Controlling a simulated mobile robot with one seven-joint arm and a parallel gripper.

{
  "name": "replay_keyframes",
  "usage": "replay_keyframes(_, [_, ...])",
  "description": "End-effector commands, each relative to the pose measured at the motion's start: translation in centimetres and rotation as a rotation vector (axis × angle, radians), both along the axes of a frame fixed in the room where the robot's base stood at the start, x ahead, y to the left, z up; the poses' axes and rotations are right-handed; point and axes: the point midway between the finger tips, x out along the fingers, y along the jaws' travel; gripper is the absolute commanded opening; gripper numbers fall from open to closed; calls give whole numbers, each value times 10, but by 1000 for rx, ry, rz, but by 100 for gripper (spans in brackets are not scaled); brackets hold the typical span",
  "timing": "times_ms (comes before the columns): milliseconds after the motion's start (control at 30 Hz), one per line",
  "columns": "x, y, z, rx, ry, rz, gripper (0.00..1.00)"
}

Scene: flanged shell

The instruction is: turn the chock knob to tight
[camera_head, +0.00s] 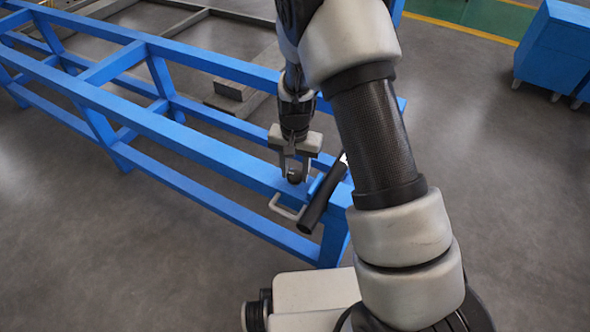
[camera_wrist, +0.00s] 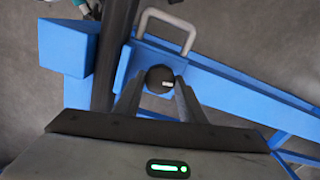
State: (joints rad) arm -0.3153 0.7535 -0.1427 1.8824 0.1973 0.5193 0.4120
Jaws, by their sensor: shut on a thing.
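The chock knob (camera_wrist: 160,79) is a small dark round knob with a light mark on its face. It sits on the blue frame near its right end, and in the head view the knob (camera_head: 295,176) shows low between my fingers. My gripper (camera_head: 295,174) reaches down from above and is shut on the knob. In the wrist view my gripper (camera_wrist: 160,88) has a finger on either side of the knob. The light mark is too small to read as a setting.
A pale U-shaped handle (camera_head: 287,208) sticks out just in front of the knob. A black bar (camera_head: 322,197) stands close to the right of it. The blue frame (camera_head: 180,140) runs off to the upper left. Open floor (camera_head: 100,240) lies in front.

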Motion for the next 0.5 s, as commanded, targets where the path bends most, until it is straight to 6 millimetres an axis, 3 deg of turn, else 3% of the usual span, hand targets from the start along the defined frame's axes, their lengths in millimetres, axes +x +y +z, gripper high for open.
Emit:
replay_keyframes(367, [0,0,0,0,-1,-5,14])
replay_keyframes(400, [0,0,0,0,-1,-4,38])
replay_keyframes(500, [0,0,0,0,-1,-4,55])
